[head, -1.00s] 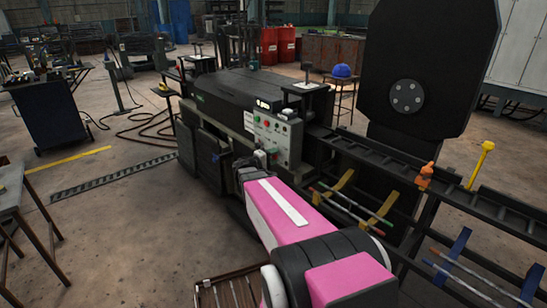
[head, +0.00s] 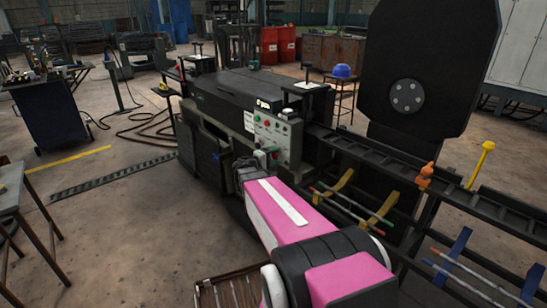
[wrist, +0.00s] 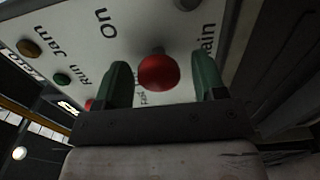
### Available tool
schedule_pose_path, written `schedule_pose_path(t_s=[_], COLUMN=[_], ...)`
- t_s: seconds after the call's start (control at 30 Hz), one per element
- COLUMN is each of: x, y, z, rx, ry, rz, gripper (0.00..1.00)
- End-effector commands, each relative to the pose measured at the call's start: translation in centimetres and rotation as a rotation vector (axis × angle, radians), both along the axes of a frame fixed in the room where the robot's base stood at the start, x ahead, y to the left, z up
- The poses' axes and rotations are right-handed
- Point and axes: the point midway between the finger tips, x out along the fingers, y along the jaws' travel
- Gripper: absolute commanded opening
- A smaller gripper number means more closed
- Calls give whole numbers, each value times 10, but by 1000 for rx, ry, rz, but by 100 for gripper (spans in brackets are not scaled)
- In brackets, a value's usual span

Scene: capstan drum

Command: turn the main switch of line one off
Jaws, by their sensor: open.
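The control panel (head: 272,137) is a light grey plate with coloured buttons on the dark machine. In the wrist view the panel (wrist: 190,35) fills the upper part, with "On", "Run", "Jam" and a partly hidden word ending in "ain". A round red knob (wrist: 158,72) stands out from it on a dark stem. My gripper (wrist: 163,80) is open, with one green finger on each side of the red knob. A gap shows on both sides. In the head view my gripper (head: 266,157) is small at the panel's lower edge, partly hidden by my arm.
A grey knob (wrist: 187,4) is cut off at the top of the wrist view. A brown button (wrist: 29,48) and a green button (wrist: 62,79) sit to the left.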

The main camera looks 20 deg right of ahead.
Motion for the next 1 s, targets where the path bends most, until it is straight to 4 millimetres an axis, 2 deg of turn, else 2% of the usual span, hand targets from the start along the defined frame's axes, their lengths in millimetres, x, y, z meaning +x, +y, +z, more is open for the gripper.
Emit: schedule_pose_path(t_s=[0.17,0.4,0.6,0.8,1.0], x=[-7,-22,-32,-36,-37], y=[19,60,86,99,100], z=[0,0,0,0,0], rx=[0,1,0,1,1], ry=[0,0,0,0,0], rz=[3,4,2,1,0], gripper=[64,64,64,64,64])
